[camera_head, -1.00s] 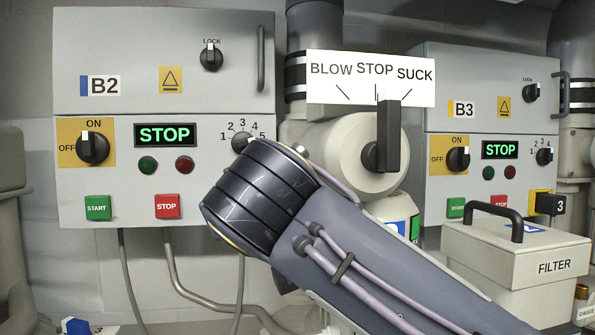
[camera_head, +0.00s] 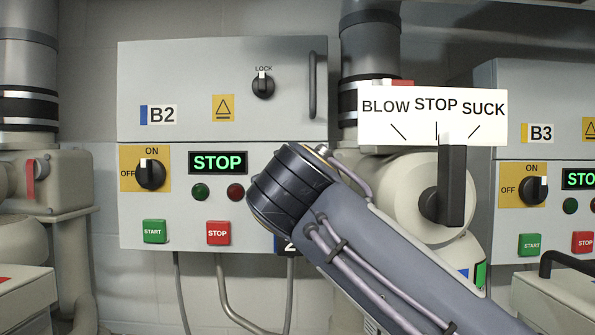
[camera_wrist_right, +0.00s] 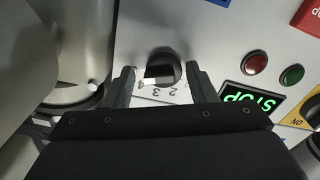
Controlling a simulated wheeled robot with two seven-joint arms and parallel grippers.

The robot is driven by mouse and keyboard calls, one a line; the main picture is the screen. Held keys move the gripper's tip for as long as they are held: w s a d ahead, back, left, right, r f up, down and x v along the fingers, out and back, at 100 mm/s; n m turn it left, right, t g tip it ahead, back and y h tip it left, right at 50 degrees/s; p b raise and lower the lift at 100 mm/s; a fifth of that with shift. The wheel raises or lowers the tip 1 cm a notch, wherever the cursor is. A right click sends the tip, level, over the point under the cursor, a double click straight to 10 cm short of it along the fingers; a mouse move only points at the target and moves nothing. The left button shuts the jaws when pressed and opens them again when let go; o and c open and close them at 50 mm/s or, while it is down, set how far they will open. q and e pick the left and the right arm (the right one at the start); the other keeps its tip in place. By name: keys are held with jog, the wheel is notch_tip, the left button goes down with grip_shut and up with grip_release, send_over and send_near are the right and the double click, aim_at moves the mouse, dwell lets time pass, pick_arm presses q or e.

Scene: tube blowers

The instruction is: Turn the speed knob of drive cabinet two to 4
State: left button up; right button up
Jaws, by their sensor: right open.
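Drive cabinet two (camera_head: 140,215), marked B2, stands in the middle left of the head view. Its display (camera_head: 218,162) reads STOP. My right arm hides its speed knob in the head view. In the right wrist view the black speed knob (camera_wrist_right: 163,66) appears upside down, with a white mark and the digits 4, 3 and 2 beside it. My right gripper (camera_wrist_right: 160,73) is open, with one finger on each side of the knob. I cannot tell whether the fingers touch it, or exactly which digit its mark points to. My left gripper is not in view.
The blow/stop/suck lever (camera_head: 453,185) and its sign (camera_head: 432,117) stand right of my right forearm. Cabinet B3 (camera_head: 540,95) is at the right edge. B2's on/off switch (camera_head: 150,174), START button (camera_head: 154,231) and STOP button (camera_head: 218,232) are left of my arm.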

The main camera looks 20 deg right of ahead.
jog(key=shift+c, duration=0.2)
jog(key=c, duration=0.8)
jog(key=shift+o, duration=0.2)
